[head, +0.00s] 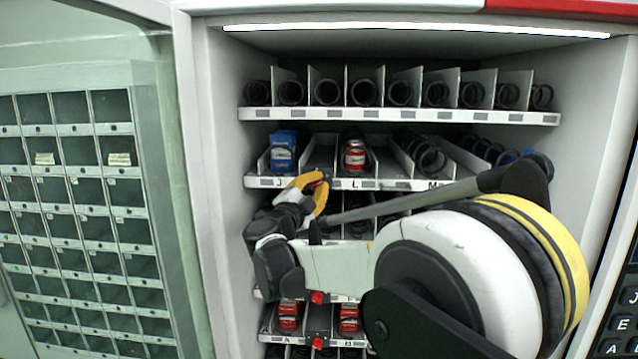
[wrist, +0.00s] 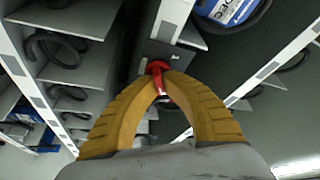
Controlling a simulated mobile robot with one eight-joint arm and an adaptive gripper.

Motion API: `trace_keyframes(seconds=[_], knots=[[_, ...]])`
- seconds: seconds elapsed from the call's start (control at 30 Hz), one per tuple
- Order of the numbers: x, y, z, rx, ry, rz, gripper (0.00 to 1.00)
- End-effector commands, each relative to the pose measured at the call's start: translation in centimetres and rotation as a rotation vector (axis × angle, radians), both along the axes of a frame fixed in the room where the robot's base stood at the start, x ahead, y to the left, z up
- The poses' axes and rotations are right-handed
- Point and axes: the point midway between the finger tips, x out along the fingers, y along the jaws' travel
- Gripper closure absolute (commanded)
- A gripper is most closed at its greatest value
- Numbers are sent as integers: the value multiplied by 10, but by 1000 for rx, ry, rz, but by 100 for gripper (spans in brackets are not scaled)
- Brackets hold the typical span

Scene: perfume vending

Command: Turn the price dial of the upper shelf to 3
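The red price dial (wrist: 158,67) is on a grey box in the wrist view. My gripper's two yellow fingers (wrist: 160,76) arch in from both sides and their tips close around the dial, with red showing between them. In the head view my gripper (head: 317,184) is at the front edge of the upper shelf (head: 262,182), between the J and L labels, and a bit of red shows at the fingertips. The dial's numbers and its setting cannot be read; the fingers cover much of it.
A blue item (head: 283,153) stands in the left lane and a red-and-white can (head: 355,157) in a lane to the right. A shelf of empty coils (head: 327,92) is above. Two other red dials (head: 318,297) are on the lower shelves. A locker grid (head: 72,200) stands left.

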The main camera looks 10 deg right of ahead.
Motion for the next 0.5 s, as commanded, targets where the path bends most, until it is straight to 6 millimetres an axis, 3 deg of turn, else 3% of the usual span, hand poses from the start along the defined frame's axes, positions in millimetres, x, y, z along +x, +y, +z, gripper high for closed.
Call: trace_keyframes(seconds=[0.37,0.4,0.43,0.5], knots=[[1,1,0,3,-1,2,100],[1,1,0,3,-1,2,83],[1,1,0,3,-1,2,74],[1,1,0,3,-1,2,69]])
